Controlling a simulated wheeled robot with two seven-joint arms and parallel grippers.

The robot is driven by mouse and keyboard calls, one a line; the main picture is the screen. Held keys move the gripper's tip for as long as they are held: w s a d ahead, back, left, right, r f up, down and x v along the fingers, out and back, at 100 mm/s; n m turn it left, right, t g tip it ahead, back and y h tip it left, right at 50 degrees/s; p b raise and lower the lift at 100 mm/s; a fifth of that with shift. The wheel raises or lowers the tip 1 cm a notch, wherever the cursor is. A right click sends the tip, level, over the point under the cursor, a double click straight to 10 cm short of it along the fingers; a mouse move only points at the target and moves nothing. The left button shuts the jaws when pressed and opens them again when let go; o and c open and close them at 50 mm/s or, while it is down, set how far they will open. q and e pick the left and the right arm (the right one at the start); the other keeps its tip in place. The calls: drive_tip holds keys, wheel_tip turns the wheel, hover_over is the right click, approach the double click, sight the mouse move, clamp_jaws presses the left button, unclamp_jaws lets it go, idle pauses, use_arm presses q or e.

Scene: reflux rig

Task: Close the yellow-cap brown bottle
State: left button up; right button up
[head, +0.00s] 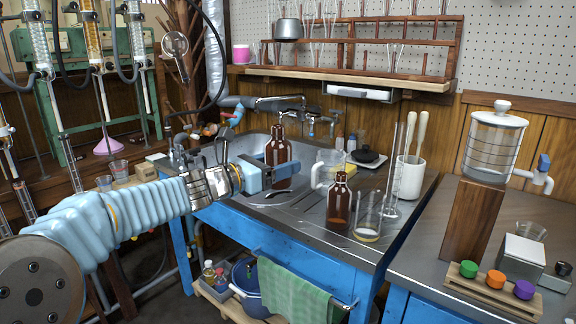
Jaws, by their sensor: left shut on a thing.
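A tall brown bottle (278,151) stands upright at the sink, with its narrow neck pointing up. My left gripper (281,174) comes in from the left and is shut on its lower body, which the fingers partly hide. A second brown bottle (339,203) stands upright on the metal counter, right of and nearer than the held one. I cannot make out a yellow cap on either bottle. A small wooden rack (490,291) at the lower right holds a green cap (468,269), an orange cap (495,279) and a purple cap (523,290). My right gripper is not in view.
A glass beaker (368,222), a white cup with pestles (410,178) and a clear jug (327,168) crowd the counter. Faucets (280,103) rise behind the sink (245,146). A lidded jar (492,142) stands on a wooden block at the right. A green towel (295,297) hangs in front.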

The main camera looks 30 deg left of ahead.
sight(269, 160)
use_arm(q)
drive_tip(key=shift+s+a+r, duration=0.1)
drive_tip(key=shift+s+r, duration=0.2)
drive_tip(key=shift+s, duration=0.3)
drive_tip(key=shift+s+a+r, duration=0.1)
drive_tip(key=shift+s+r, duration=0.15)
drive_tip(key=shift+s, duration=0.4)
drive_tip(key=shift+s+a+r, duration=0.1)
drive_tip(key=shift+s+r, duration=0.2)
drive_tip(key=shift+s, duration=0.3)
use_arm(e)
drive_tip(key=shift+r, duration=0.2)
use_arm(q)
drive_tip(key=o, duration=0.6)
drive_tip(key=c, duration=0.9)
drive_tip(key=shift+s, duration=0.1)
